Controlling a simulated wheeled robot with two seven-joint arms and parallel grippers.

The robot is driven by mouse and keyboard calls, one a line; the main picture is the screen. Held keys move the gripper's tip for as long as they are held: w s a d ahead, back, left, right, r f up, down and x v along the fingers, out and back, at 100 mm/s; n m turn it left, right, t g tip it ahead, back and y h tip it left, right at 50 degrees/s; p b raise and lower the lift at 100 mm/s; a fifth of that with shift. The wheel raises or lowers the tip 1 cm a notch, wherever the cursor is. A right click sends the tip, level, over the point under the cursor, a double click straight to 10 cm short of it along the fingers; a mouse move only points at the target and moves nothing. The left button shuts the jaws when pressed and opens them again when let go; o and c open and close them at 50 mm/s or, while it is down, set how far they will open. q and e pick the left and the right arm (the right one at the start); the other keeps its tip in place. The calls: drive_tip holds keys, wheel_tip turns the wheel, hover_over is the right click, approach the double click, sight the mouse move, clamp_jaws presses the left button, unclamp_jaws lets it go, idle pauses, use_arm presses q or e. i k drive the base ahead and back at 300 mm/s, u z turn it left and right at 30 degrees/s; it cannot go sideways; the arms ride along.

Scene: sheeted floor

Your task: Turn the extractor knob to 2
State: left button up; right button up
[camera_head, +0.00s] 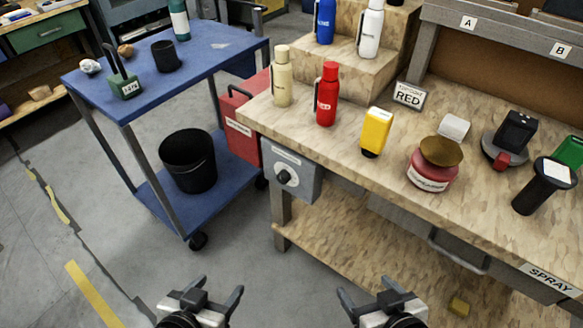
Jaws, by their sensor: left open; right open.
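The knob (285,178) is a small dark dial on the front of a grey box (305,182) fixed under the left end of the wooden workbench (345,151). A pale label strip runs above the knob; its markings are too small to read, and I cannot tell the knob's setting. My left gripper (206,292) is at the bottom of the view, open and empty, below and to the left of the knob. My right gripper (376,296) is at the bottom, open and empty, below and to the right of it. Both are apart from the box.
A blue cart (215,53) with a black bin (188,161) stands left of the bench. A red case (242,129) is beside the grey box. Bottles, including a red one (327,95), stand on the bench.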

sight(283, 176)
drive_tip(key=u, duration=2.4)
drive_tip(key=i, duration=2)
drive_tip(key=z, duration=3.8)
drive_tip(key=i, duration=0.35)
drive_tip(key=u, duration=0.1)
